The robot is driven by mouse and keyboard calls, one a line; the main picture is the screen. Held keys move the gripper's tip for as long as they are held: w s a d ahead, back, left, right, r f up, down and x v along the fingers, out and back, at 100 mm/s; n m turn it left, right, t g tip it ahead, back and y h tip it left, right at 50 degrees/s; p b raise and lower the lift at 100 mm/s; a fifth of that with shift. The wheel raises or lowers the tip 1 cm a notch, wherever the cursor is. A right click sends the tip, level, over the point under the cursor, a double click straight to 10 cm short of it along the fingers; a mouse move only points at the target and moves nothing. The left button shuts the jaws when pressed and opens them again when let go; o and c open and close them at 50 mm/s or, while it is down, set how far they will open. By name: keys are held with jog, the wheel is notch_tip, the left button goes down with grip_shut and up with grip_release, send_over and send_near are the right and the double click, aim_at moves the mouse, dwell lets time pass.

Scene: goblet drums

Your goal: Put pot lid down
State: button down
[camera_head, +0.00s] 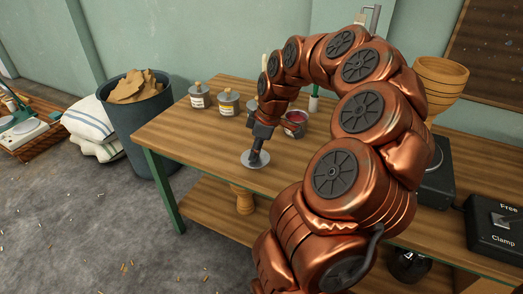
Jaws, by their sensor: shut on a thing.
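The pot lid (246,161) is a round, flat grey disc near the front edge of the wooden table (185,135). My gripper (255,155) points down over it and is shut on the lid's middle. The fingertips hide the part they hold. The lid looks level and very close to the tabletop; I cannot tell whether it touches the wood. A small pot with dark red contents (295,121) stands behind and to the right of my gripper, partly hidden by my arm.
Labelled jars (199,96) stand along the table's back left. A wooden goblet drum (440,82) and a dark control box (494,222) are at the right. A bin (140,115) stands left of the table. The tabletop left of the lid is clear.

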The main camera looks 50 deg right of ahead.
jog(key=shift+w+d+f, duration=0.1)
jog(key=shift+w+d, duration=0.25)
jog(key=shift+d, duration=0.45)
jog(key=shift+w+d+f, duration=0.1)
jog(key=shift+w+d, duration=0.3)
jog(key=shift+d, duration=0.4)
jog(key=shift+w+d+f, duration=0.1)
jog(key=shift+w+d, duration=0.25)
jog(key=shift+d, duration=0.45)
jog(key=shift+f+b, duration=0.35)
jog(key=shift+f, duration=1.35)
jog(key=shift+f, duration=0.15)
jog(key=c, duration=1)
grip_release()
